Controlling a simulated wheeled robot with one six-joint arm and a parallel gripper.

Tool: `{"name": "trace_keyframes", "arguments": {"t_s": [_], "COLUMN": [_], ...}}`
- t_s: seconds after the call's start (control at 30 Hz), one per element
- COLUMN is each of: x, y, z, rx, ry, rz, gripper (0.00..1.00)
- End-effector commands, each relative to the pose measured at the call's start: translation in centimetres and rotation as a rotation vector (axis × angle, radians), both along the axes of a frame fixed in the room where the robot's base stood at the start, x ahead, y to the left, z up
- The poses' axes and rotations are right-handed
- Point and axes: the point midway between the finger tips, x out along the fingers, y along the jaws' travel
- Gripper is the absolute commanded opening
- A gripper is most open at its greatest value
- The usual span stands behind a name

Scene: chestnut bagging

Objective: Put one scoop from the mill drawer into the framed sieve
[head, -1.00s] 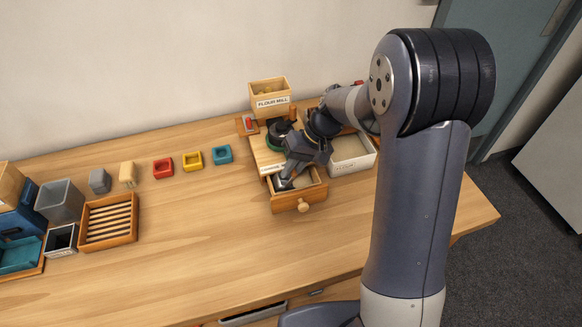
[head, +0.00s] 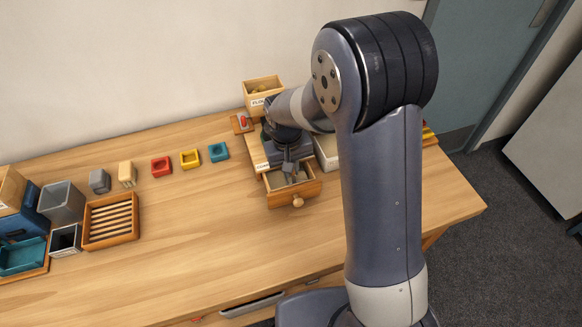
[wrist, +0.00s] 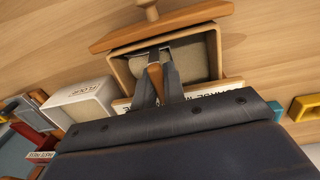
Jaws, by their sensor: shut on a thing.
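The mill drawer (head: 307,190) is pulled out at the front of the flour mill. It also shows in the wrist view (wrist: 120,71), with pale beige flour (wrist: 202,57) inside. My gripper (head: 290,172) points down into the drawer. In the wrist view my gripper (wrist: 157,78) is shut on an orange-brown handle, which appears to be the scoop's (wrist: 155,77). The scoop's head is mostly hidden between the fingers and flour, so its load cannot be told. I cannot identify the framed sieve with certainty; the slatted wooden frame (head: 137,214) stands at the left.
A white box labelled flour (wrist: 84,101) stands beside the mill, partly behind my arm in the head view. Grey bins (head: 62,202) stand left. The table's middle front is clear.

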Motion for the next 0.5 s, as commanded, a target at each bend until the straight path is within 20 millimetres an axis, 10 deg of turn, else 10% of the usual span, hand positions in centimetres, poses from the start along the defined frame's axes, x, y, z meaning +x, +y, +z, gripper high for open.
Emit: {"name": "trace_keyframes", "arguments": {"t_s": [0.5], "x": [0.0], "y": [0.4], "z": [5.3], "rx": [0.004], "ry": [-0.002], "rz": [0.0], "gripper": [0.0]}}
